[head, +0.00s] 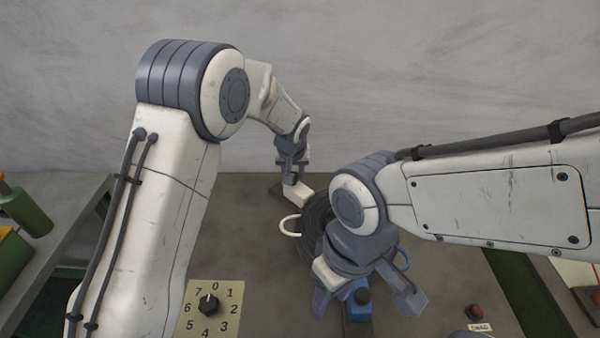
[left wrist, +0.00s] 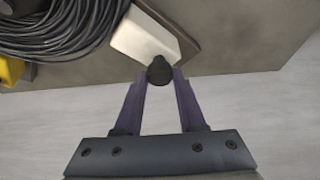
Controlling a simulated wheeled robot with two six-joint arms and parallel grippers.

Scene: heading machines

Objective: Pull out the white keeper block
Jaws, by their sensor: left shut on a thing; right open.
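The white keeper block (head: 297,205) sits at the far side of the grey panel, left of the coiled wire. The left wrist view shows the block (left wrist: 142,40) with a dark knob (left wrist: 160,70) at its near end. My left gripper (head: 291,180) is shut on that knob, its fingertips on both sides of it. The block rests in or on a dark brown base (left wrist: 170,25); I cannot tell how deep it sits. My right gripper (head: 367,302) is open and empty in front of the coil, above a blue part.
A dark wire coil (head: 317,222) lies right beside the block, partly hidden by my right arm. A white loop (head: 290,226) juts from its left side. A numbered dial (head: 208,304) is at front left, a red button (head: 475,311) at front right. A blue part (head: 361,297) stands below my right gripper.

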